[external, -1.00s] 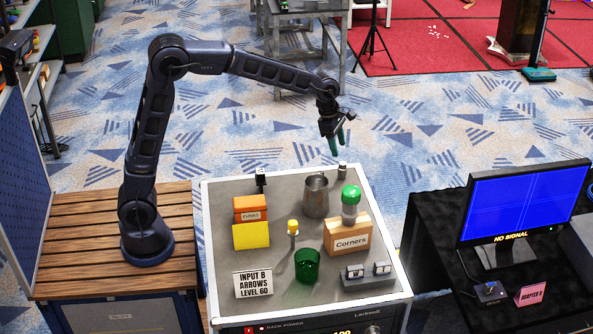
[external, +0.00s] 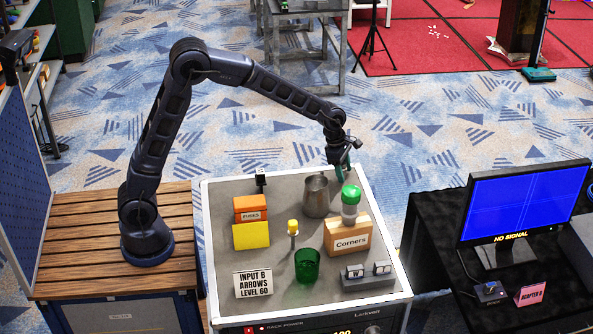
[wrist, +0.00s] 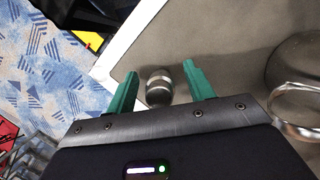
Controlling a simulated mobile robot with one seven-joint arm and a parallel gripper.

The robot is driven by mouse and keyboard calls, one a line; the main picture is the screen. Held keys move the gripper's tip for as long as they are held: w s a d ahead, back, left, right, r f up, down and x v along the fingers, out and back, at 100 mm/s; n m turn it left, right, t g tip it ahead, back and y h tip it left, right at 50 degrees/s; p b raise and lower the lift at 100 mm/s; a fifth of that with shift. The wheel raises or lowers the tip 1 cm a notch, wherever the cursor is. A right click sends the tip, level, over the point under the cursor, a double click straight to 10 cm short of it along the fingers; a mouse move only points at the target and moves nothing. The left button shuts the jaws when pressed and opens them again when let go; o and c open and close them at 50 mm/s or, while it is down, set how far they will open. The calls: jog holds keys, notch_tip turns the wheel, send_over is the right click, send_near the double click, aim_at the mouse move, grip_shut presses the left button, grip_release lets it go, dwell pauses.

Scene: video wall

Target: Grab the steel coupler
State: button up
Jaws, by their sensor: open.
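The steel coupler (wrist: 159,87) is a small, shiny, dark-banded metal cylinder near the edge of the grey-topped rack case. In the wrist view it lies between the two green fingers of my gripper (wrist: 162,88), with a visible gap to the right finger and a smaller one to the left. My gripper is open and holds nothing. In the external view my gripper (external: 345,166) is low over the far right corner of the case top and hides the coupler.
A metal jug (external: 316,197) stands close by; its handle (wrist: 297,110) shows right of my gripper. A green-capped shaker (external: 351,204) is by the wooden Corners box (external: 349,237). A green cup (external: 307,265) and yellow-topped item (external: 293,229) stand nearer. The case's white edge (wrist: 122,48) is close.

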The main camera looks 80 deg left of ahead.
jog(key=c, duration=1)
jog(key=shift+c, duration=0.2)
